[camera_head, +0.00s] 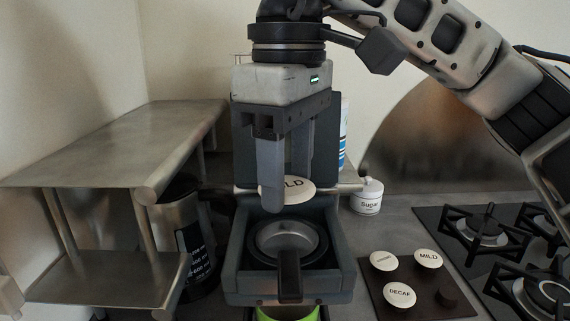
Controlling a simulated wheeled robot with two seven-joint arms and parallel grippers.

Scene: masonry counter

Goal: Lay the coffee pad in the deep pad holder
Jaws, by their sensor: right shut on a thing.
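My right gripper (285,198) comes down from above and is shut on a round white coffee pad (298,187). The end of the word on it reads "ILD"; one finger hides the rest. The pad is held above and behind a round metal pad holder (287,239) with a dark handle (289,275) pointing towards me. The pad holder sits in the open front of a dark coffee machine (235,262). The pad and the holder are apart. I cannot tell the holder's depth from here. My left gripper is not in view.
A dark board (418,309) at right carries pads marked MILD (428,258) and DECAF (400,294), and another pad (384,261). A sugar pot (367,197) stands behind, a gas hob (483,228) at far right. A metal shelf (115,150) flanks the left. A green cup (288,313) shows below the machine.

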